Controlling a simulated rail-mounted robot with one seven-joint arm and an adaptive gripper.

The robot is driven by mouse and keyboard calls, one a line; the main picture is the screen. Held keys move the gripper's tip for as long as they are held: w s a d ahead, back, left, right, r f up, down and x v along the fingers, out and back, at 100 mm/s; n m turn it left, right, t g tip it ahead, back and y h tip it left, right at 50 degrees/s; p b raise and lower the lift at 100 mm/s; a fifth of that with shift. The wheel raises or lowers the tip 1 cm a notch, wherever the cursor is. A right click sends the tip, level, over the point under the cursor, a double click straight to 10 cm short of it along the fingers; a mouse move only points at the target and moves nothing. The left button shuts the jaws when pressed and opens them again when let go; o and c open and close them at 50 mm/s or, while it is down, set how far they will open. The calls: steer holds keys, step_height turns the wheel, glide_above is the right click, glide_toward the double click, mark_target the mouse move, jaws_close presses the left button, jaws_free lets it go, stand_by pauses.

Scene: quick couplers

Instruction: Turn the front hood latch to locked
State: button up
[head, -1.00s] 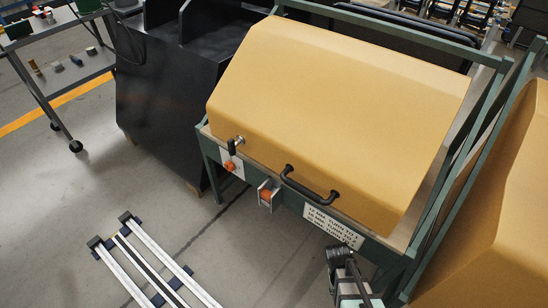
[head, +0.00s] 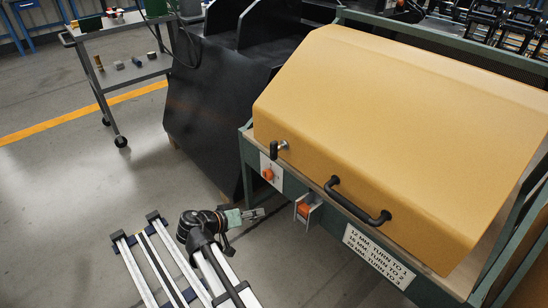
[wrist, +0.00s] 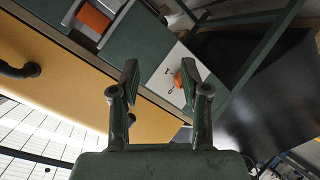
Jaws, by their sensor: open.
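The yellow hood (head: 400,130) is down on its green frame. A black lever with a metal pivot (head: 278,150) sits at its lower left corner. Below it, an orange knob (head: 268,174) is on a white plate, which in the wrist view bears small dark marks; I cannot tell which of these parts is the latch. My gripper (head: 258,213) is open and empty, in front of and below the plate. In the wrist view, the orange knob (wrist: 178,79) shows beyond my fingers (wrist: 160,84), close to the right one and partly hidden by it. The black lever is not clearly visible there.
An orange block in a metal bracket (head: 305,210) sticks out right of my gripper. A black bar handle (head: 357,201) juts from the hood, above a printed sign (head: 378,256). A black cabinet (head: 215,110) stands left of the frame.

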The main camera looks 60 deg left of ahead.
steer(key=s+a+r+m+t+y, duration=0.1)
steer(key=s+a+r+m+t, duration=0.1)
steer(key=s+a+r, duration=0.4)
steer(key=m+t, duration=0.4)
steer(key=m, duration=0.3)
glide_toward(271, 151)
steer(key=w+b, duration=0.1)
steer(key=w, duration=0.2)
steer(key=w+a+b, duration=0.1)
steer(key=w, duration=0.3)
steer(key=w+b, duration=0.1)
steer(key=w, duration=0.3)
steer(key=shift+a+r, duration=0.15)
steer(key=shift+r, duration=0.05)
jaws_close()
